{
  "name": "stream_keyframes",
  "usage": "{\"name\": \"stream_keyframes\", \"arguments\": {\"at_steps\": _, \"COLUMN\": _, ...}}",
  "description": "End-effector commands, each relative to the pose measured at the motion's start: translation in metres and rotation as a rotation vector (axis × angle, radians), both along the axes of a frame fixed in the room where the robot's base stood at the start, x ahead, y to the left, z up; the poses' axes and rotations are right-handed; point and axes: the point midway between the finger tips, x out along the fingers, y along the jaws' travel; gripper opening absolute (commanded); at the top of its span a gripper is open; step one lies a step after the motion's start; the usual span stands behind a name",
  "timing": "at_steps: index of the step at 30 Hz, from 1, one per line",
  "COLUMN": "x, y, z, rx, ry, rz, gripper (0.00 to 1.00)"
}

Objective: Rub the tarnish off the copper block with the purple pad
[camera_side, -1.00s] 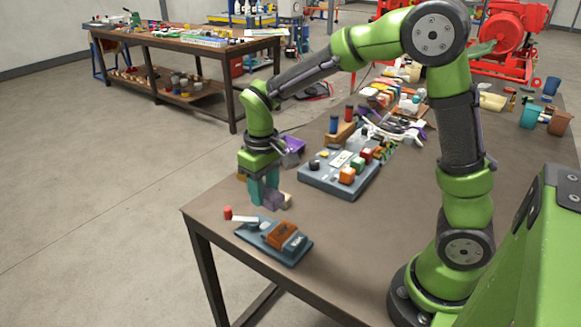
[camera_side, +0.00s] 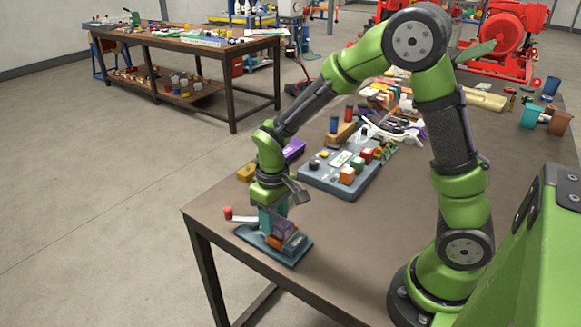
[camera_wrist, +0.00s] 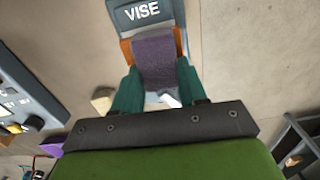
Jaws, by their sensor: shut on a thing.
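My gripper (camera_side: 272,218) is shut on the purple pad (camera_side: 284,228) and holds it over the vise (camera_side: 296,251) near the table's front corner. In the wrist view, the pad (camera_wrist: 154,60) sits between my two teal fingers (camera_wrist: 155,92). The copper block (camera_side: 276,242) is in the vise, mostly hidden under the pad. Its orange edges show on both sides of the pad in the wrist view (camera_wrist: 126,50). The pad appears to be on or just above the block; I cannot tell if they touch. Any tarnish is hidden.
The vise's handle with a red knob (camera_side: 228,213) sticks out to the left. A grey panel with coloured buttons (camera_side: 335,180) stands behind. A purple tray (camera_side: 293,149) and a tan block (camera_side: 246,173) are at the table's far left edge. Bare table lies right of the vise.

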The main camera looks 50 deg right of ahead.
Motion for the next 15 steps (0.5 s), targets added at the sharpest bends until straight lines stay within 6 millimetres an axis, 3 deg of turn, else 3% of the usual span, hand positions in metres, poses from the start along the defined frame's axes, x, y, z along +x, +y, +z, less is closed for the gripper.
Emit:
{"name": "stream_keyframes", "arguments": {"at_steps": 10, "x": -0.034, "y": 0.000, "z": 0.000, "rx": 0.000, "ry": 0.006, "rz": -0.001, "gripper": 0.13}}
{"name": "stream_keyframes", "arguments": {"at_steps": 15, "x": -0.016, "y": 0.000, "z": 0.000, "rx": -0.001, "ry": 0.006, "rz": -0.002, "gripper": 0.13}}
